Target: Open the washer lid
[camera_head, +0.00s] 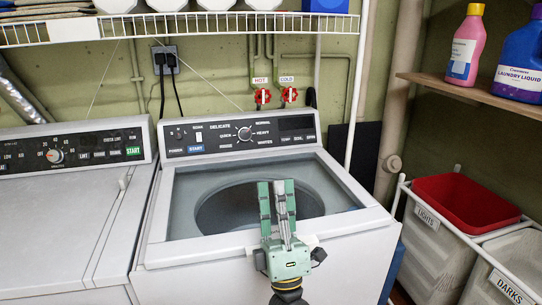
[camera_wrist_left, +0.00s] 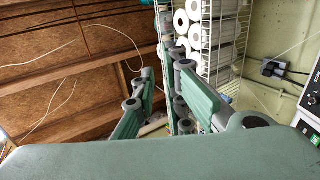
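The washer (camera_head: 365,222) is a white top-loader with a dark control panel at its back. Its lid (camera_head: 190,190) has a white rim and a see-through pane, and looks flat and down. The round dark drum shows through it. My left gripper (camera_head: 276,184) is in front of the lid's front middle in the head view, fingers pointing up, and hides part of the front rim. Its two green fingers (camera_wrist_left: 160,80) are apart with nothing between them. I cannot tell whether it touches the lid. My right gripper is not in view.
A dryer (camera_head: 60,215) stands close on the left. A white wire shelf (camera_head: 200,26) hangs above the washer; in the wrist view it holds paper rolls (camera_wrist_left: 190,22). Laundry bins (camera_head: 432,245) and a wooden shelf (camera_head: 480,95) with bottles are at right.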

